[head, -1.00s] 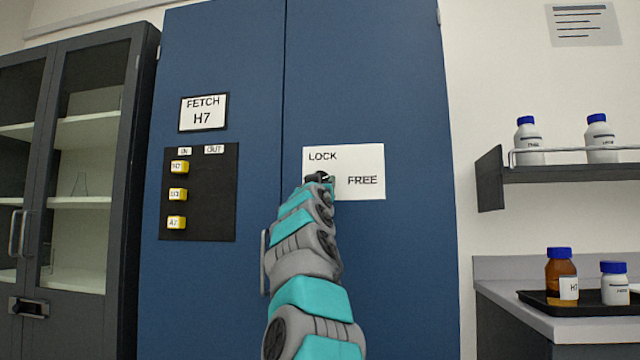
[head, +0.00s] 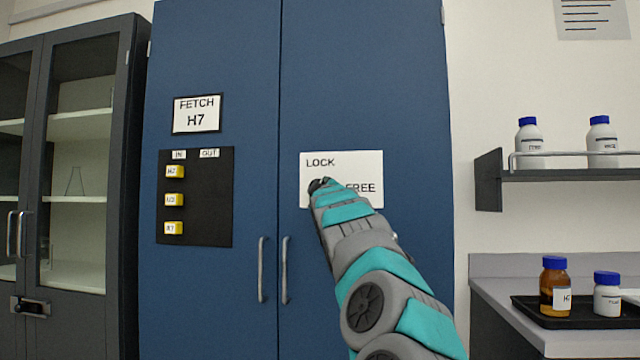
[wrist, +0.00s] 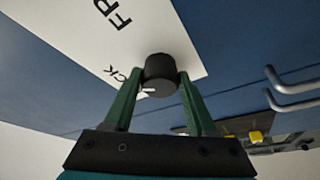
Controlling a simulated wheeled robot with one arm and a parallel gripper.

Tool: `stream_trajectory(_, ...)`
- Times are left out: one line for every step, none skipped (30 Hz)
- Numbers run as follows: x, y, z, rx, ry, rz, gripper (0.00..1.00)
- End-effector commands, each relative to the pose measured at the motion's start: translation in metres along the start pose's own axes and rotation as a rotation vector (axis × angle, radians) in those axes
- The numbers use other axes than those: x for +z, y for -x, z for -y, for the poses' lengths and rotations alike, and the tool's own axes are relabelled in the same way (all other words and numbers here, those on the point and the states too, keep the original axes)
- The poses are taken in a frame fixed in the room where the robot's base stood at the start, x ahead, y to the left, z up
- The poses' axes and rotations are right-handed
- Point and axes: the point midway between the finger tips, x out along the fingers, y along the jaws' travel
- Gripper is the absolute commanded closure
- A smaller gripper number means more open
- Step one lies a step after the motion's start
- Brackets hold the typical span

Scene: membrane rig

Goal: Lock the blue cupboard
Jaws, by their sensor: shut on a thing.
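The blue cupboard (head: 365,80) stands ahead with both doors closed. A white plate (head: 345,168) on its right door reads LOCK at upper left and FREE at right. My gripper (head: 318,186) is at the plate's lower left. In the wrist view my gripper (wrist: 160,85) has its two green fingers on either side of a black round knob (wrist: 160,66), shut on it. A short white mark on the knob points left in that view, on the side where the letters "CK" show. In the head view my gripper and arm mostly hide the knob and cover part of FREE.
Two vertical handles (head: 262,270) sit at the door seam, left of my arm. A black panel (head: 198,235) with yellow tags is on the left door. A dark glass cabinet (head: 125,200) stands left. A shelf (head: 560,172) and a counter tray (head: 535,312) with bottles are at right.

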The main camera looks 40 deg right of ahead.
Motion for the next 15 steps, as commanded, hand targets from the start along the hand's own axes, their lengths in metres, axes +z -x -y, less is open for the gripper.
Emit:
stream_trajectory(-0.0042,-0.0002,-0.0025,-0.01,0.022,-0.006,0.99)
stream_trajectory(-0.0038,-0.0003,-0.0019,-0.019,0.04,-0.006,0.99)
stream_trajectory(-0.0033,-0.0004,-0.0009,-0.031,0.068,-0.003,0.99)
stream_trajectory(-0.0034,-0.0005,-0.0002,-0.04,0.086,-0.003,0.99)
stream_trajectory(-0.003,-0.0005,-0.0007,-0.047,0.107,-0.002,0.99)
stream_trajectory(-0.0027,-0.0005,-0.0019,-0.054,0.131,-0.002,0.99)
stream_trajectory(-0.0021,-0.0004,-0.0027,-0.061,0.15,-0.001,0.99)
stream_trajectory(-0.0019,-0.0005,-0.002,-0.07,0.169,0.0,0.99)
stream_trajectory(-0.0014,-0.0005,-0.0015,-0.082,0.194,0.002,0.99)
stream_trajectory(-0.0015,-0.0005,-0.0017,-0.088,0.214,0.002,0.99)
stream_trajectory(-0.002,-0.0005,-0.0023,-0.094,0.231,0.002,0.99)
stream_trajectory(-0.0016,-0.0004,-0.0034,-0.102,0.255,0.003,0.99)
stream_trajectory(-0.0012,-0.0003,-0.0035,-0.11,0.272,0.005,0.99)
stream_trajectory(-0.0011,-0.0004,-0.0032,-0.117,0.29,0.005,0.99)
stream_trajectory(-0.0012,-0.0007,-0.0027,-0.126,0.312,0.005,0.99)
